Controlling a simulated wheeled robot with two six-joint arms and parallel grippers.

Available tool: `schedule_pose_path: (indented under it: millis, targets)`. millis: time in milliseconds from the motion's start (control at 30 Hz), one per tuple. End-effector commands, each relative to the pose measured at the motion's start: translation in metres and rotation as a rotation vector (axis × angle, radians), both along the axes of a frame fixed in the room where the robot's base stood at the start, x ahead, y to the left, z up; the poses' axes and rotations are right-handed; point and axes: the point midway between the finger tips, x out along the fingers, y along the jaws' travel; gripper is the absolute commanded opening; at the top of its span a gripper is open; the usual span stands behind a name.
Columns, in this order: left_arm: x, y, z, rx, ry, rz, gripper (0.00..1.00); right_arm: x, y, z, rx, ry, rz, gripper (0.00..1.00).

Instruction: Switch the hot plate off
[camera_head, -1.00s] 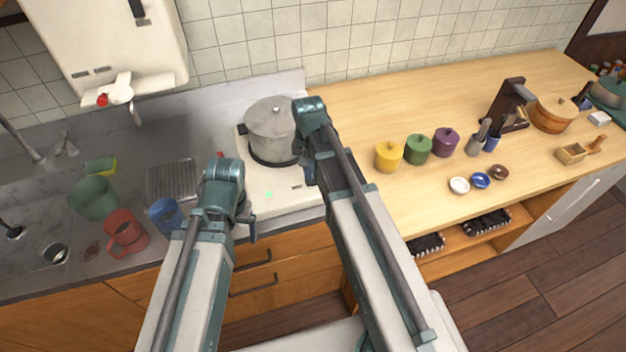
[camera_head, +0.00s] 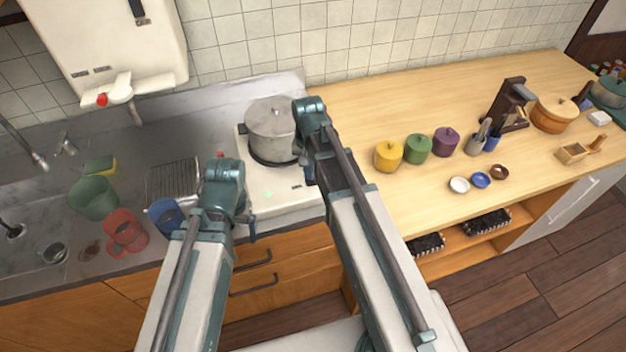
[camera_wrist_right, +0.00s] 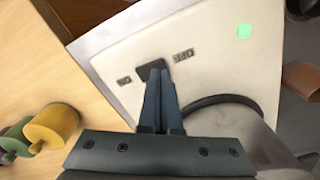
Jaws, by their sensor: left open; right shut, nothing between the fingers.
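The hot plate (camera_head: 285,199) is a white slab on the counter, with a lidded grey pot (camera_head: 270,122) on its dark ring. A small green light (camera_wrist_right: 244,31) glows on its surface in the right wrist view. A dark switch (camera_wrist_right: 150,72) sits there between two small labels; the longer one seems to read OFF, upside down. My right gripper (camera_wrist_right: 160,74) is shut and empty, its fingertips at the switch; I cannot tell whether they touch it. In the head view my right arm hides the switch. My left gripper (camera_head: 246,224) is open, near the plate's front left edge.
Yellow (camera_head: 388,156), green (camera_head: 417,149) and purple (camera_head: 445,142) canisters stand right of the hot plate. A blue cup (camera_head: 166,216), red mug (camera_head: 125,232) and green container (camera_head: 93,198) are by the sink at left.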

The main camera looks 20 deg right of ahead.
Motion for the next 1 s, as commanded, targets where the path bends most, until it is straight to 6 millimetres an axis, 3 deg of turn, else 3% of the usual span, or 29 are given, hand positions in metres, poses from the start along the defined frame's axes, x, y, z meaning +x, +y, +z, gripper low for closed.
schedule_pose_path:
  millis: [1000]
  targets:
    - [0.0, 0.0, -0.015, 0.0, 0.0, 0.0, 0.89, 0.0, 0.0, -0.015, 0.0, 0.0, 0.0, 0.0]
